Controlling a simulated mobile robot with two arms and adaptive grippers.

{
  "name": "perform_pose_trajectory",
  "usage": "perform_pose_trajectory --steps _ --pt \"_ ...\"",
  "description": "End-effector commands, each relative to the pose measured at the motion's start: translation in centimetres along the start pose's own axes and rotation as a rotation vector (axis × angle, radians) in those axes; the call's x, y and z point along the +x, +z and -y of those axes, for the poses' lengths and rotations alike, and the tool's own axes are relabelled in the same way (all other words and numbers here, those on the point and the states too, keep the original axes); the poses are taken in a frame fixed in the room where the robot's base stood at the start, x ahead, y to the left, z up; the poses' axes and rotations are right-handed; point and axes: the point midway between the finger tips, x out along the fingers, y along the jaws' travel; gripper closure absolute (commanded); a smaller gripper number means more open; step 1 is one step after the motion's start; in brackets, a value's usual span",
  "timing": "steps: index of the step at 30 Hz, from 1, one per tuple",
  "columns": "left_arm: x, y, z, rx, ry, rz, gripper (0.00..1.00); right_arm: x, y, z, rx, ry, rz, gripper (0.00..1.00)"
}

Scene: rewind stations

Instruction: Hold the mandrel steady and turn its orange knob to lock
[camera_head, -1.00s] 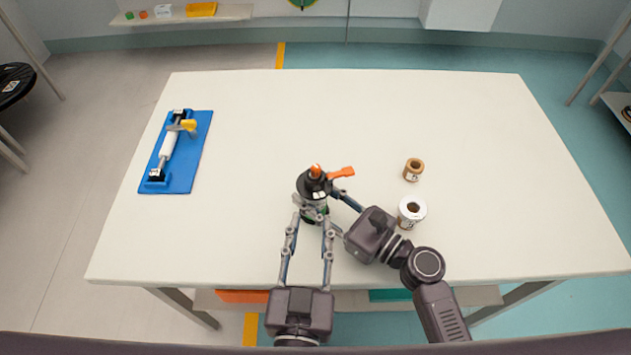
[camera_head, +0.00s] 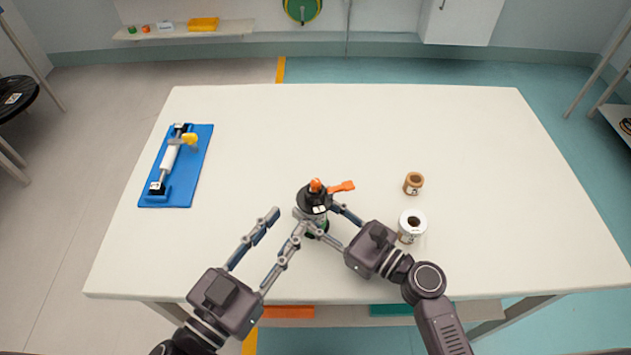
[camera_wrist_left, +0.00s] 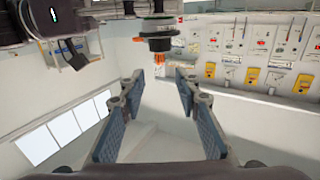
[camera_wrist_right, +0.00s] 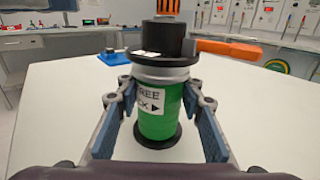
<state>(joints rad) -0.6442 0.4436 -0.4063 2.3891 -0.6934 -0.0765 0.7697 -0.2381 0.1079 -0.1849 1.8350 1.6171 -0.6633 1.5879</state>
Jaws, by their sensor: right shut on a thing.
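The mandrel (camera_head: 314,204) stands upright on the white table, with a black top collar and an orange knob (camera_head: 316,185). An orange lever (camera_head: 341,187) points right from its top. In the right wrist view its body (camera_wrist_right: 158,110) is green with a white label partly reading "REE". My right gripper (camera_head: 320,218) is shut on the mandrel's body, one finger on each side. My left gripper (camera_head: 286,226) is open and empty, to the left of the mandrel and apart from it. The left wrist view shows the mandrel (camera_wrist_left: 158,42) beyond its spread fingers.
A blue base (camera_head: 180,190) with a white roller and yellow handle lies at the table's left. A brown roll (camera_head: 413,183) and a white roll (camera_head: 412,226) stand right of the mandrel, the white one close to my right wrist.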

Motion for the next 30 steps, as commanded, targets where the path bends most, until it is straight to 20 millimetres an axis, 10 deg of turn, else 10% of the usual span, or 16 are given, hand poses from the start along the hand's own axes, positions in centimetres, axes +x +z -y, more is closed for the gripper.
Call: perform_pose_trajectory --steps 30 --pt "11.0 0.1 0.0 0.000 -0.001 0.002 0.70 0.0 0.0 0.0 0.000 0.001 0.001 0.97"
